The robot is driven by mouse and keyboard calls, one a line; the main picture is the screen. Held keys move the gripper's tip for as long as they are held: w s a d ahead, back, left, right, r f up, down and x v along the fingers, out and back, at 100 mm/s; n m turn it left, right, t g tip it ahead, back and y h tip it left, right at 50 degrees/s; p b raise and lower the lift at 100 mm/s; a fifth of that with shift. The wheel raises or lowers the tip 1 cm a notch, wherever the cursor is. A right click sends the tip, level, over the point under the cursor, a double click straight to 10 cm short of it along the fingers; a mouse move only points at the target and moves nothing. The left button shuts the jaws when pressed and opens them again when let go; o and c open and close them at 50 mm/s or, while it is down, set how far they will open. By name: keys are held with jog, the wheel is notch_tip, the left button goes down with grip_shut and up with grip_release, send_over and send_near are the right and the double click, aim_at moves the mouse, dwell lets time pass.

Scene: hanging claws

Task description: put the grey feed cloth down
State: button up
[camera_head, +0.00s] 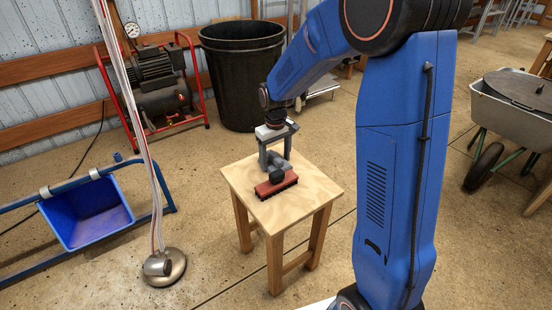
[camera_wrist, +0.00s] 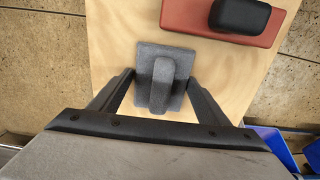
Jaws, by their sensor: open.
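The grey feed cloth (camera_wrist: 143,62) lies on the light wooden stool top, a flat square with a raised ridge along its middle. In the head view the cloth (camera_head: 271,164) is small and partly hidden by the gripper and the brush. My gripper (camera_wrist: 160,88) is open, with one finger on each side of the cloth's ridge and a visible gap to it. In the head view my gripper (camera_head: 275,161) points down low over the stool. Whether the fingertips touch the stool or cloth I cannot tell.
A red brush (camera_head: 276,186) with a black knob lies on the stool (camera_head: 318,179) beside the cloth. A blue bin (camera_head: 87,213) and a hose stand (camera_head: 164,267) are at left, a black barrel (camera_head: 243,75) behind, a wheelbarrow (camera_head: 508,111) at right.

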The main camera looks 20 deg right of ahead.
aim_at(275, 156)
jog(key=shift+s+a+f, duration=0.1)
jog(key=shift+s+f, duration=0.15)
jog(key=shift+f, duration=0.1)
jog(key=shift+a+r, duration=0.1)
jog(key=shift+r, duration=0.3)
jog(key=r, duration=1)
jog(key=shift+w+r, duration=0.25)
jog(key=shift+r, duration=0.05)
jog(key=s+d+r+m+t, duration=0.15)
jog(key=s+r, duration=0.25)
jog(key=s, duration=0.5)
jog(key=s+d+r+t, duration=0.1)
jog(key=s+d+r, duration=0.2)
jog(key=s+r, duration=0.35)
jog(key=s+d+f+m+t, duration=0.1)
jog(key=s+f, duration=0.1)
jog(key=s, duration=0.7)
jog(key=s+d+f+m+t, duration=0.1)
jog(key=s+f, duration=0.1)
jog(key=s, duration=0.7)
jog(key=shift+d+f, duration=0.2)
jog(key=shift+d, duration=0.15)
